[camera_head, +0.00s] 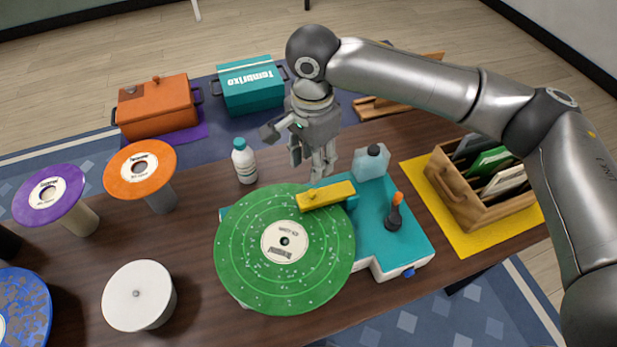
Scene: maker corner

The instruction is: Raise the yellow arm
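The yellow arm (332,194) is a short bar lying low over the right back part of a speckled green disc (248,238). The disc has a pale label and sits on a teal and white machine (378,232). My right gripper (318,172) points down just behind the yellow arm's left end, close to it. Whether they touch is unclear. Its fingers overlap in this view, so I cannot tell how far apart they are, and I see nothing held. My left gripper is not in view.
On the machine stand a translucent block (372,162) and a black lever with an orange tip (396,206). A white bottle (244,162) stands left of my gripper. A wooden crate (463,200) is at the right. Spools (140,170) and boxes (155,106) fill the left and back.

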